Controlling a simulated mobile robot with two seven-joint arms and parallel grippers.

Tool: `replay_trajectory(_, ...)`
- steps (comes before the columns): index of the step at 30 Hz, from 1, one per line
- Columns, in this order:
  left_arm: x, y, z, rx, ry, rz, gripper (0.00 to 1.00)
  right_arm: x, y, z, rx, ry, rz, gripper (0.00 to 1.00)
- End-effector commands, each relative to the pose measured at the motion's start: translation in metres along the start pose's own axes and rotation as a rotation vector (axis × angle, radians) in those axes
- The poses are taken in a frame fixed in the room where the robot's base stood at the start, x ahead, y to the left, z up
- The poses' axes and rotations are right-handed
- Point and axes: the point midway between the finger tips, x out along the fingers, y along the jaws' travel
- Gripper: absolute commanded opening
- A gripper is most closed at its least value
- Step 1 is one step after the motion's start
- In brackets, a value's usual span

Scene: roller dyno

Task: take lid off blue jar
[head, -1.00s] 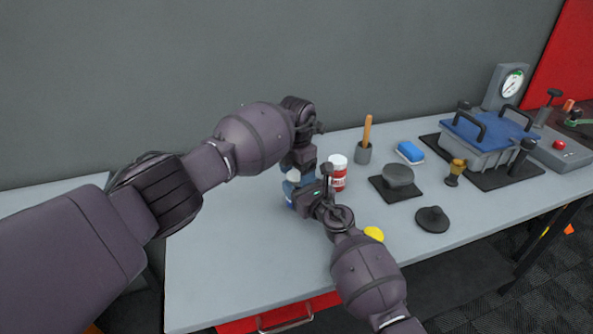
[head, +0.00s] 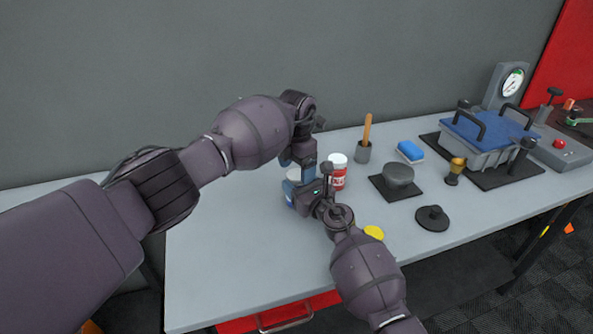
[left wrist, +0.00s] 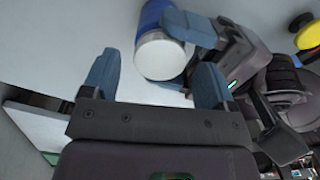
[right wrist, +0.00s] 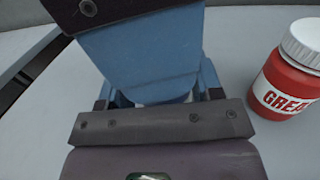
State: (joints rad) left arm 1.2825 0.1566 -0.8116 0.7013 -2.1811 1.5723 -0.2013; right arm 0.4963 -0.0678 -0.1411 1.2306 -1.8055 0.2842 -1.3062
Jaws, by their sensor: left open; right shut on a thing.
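The blue jar (head: 289,199) with its white lid (head: 293,174) stands on the table, partly hidden by my grippers. In the left wrist view the lid (left wrist: 160,57) sits on the blue body (left wrist: 152,14). My right gripper (head: 300,191) is shut on the jar's body from the side. My left gripper (head: 297,165) is open at the lid, with its fingers apart and empty. In the left wrist view the lid is beyond the gap between the left fingers (left wrist: 155,82). In the right wrist view a blue left finger (right wrist: 145,50) hides most of the jar.
A red grease jar (head: 338,176) with a white lid stands close to the right of the blue jar. A yellow disc (head: 374,233) lies near my right forearm. The table's left is clear.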

Motion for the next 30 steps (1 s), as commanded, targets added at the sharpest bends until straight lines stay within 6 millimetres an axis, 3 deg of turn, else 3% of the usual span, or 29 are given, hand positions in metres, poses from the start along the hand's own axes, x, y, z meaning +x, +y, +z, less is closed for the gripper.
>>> replay_trajectory(7,-0.029,0.001,0.000,0.001,0.000,0.003,0.80,0.000,0.000,0.000,0.000,0.000,0.000,0.00)
replay_trajectory(15,-0.032,0.000,0.000,0.000,0.001,0.000,0.80,0.000,0.000,0.000,0.000,0.000,0.000,0.00)
replay_trajectory(16,-0.032,0.000,0.000,0.000,0.001,0.001,0.80,0.000,0.000,0.000,0.000,0.000,0.000,0.64)
replay_trajectory(21,-0.032,0.000,0.000,0.000,0.001,0.001,0.80,0.000,0.000,0.000,0.000,0.000,0.000,0.89)
replay_trajectory(30,-0.033,0.000,0.000,0.000,0.001,0.001,0.80,-0.001,0.000,0.000,0.000,0.000,0.000,0.89)
